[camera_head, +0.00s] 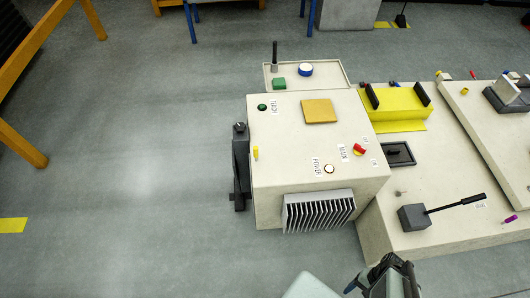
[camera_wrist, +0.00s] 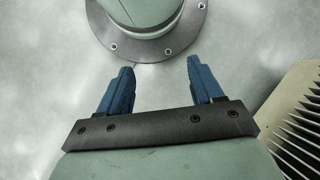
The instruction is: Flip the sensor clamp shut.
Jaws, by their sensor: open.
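A dark grey block with a long black lever (camera_head: 413,216) sits on the front of the pale bench at the right in the head view. The lever lies low, slanting out to the right towards a small label that I cannot read. It may be the sensor clamp, but the frames do not confirm this. My gripper (camera_wrist: 160,66) is open and empty in the wrist view, its two blue fingers well apart. The block and lever are not visible in the wrist view. In the head view, part of my arm shows at the bottom edge, clear of the lever.
A pale control box (camera_head: 285,150) with buttons stands left of the lever. Its finned heat sink (camera_head: 318,213) also shows in the wrist view (camera_wrist: 300,125). A yellow bracket (camera_head: 400,108) and black tray (camera_head: 398,154) sit behind the lever. Open floor lies left.

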